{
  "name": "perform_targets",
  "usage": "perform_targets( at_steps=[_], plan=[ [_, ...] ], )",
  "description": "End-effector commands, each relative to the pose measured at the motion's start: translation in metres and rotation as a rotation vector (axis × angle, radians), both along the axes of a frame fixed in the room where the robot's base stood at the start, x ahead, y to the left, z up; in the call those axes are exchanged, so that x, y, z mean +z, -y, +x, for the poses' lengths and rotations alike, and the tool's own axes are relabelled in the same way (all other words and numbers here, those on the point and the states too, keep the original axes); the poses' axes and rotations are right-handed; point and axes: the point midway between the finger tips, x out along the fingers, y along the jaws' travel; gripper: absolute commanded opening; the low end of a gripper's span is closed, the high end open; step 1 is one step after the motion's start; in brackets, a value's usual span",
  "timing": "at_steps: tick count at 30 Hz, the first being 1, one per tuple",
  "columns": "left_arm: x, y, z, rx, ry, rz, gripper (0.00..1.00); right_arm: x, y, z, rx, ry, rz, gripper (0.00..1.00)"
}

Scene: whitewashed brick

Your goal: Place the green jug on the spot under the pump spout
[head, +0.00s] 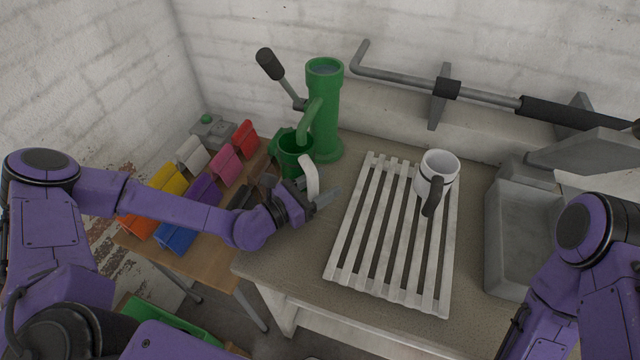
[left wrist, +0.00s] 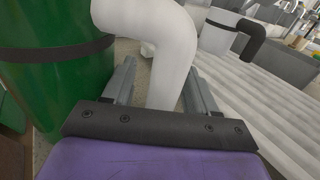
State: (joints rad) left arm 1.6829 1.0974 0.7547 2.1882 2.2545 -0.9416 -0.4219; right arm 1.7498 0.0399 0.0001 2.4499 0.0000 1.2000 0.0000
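The green jug (head: 290,158) has a dark band and a white handle (head: 312,177). It looks upright at the foot of the green pump (head: 324,120), below the pump's spout (head: 309,112). The spot under it is hidden. My left gripper (head: 318,198) is at the handle, on the jug's near right side. In the left wrist view the white handle (left wrist: 168,50) passes between the two fingers, with a gap beside it, and the jug's green body (left wrist: 60,75) fills the left. The left gripper looks open around the handle. My right gripper is not in view.
A white slatted rack (head: 345,250) lies right of the pump, bearing a white mug (head: 436,165) with a black handle. A grey sink (head: 515,240) is farther right. Several coloured clips or holders (head: 203,189) line the wooden table at left. A pipe rail (head: 490,97) runs along the wall.

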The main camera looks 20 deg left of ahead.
Motion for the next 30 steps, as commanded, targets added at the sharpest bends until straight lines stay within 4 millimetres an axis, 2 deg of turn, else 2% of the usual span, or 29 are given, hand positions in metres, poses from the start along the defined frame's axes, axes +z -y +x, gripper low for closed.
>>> perform_targets(
  at_steps=[5, 8, 11, 15, 21, 25, 30],
  plan=[
    [0.000, 0.000, 0.000, 0.001, 0.000, 0.000, 0.57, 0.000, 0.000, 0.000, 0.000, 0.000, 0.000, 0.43],
    [0.008, 0.000, 0.000, 0.001, 0.001, -0.001, 0.57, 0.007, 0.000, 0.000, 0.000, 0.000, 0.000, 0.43],
    [0.003, -0.011, -0.011, 0.005, -0.001, -0.002, 0.57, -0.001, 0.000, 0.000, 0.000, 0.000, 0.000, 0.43],
    [0.004, -0.031, -0.038, 0.009, 0.000, -0.004, 0.57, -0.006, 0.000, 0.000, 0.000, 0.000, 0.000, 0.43],
    [0.006, -0.055, -0.072, 0.009, 0.001, -0.004, 0.57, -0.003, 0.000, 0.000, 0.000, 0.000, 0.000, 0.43],
    [0.007, -0.064, -0.087, 0.006, 0.001, -0.004, 0.57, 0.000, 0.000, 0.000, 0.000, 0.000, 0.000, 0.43],
    [0.005, -0.070, -0.097, 0.003, 0.000, -0.001, 0.57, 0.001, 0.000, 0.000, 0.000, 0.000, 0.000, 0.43]
  ],
)
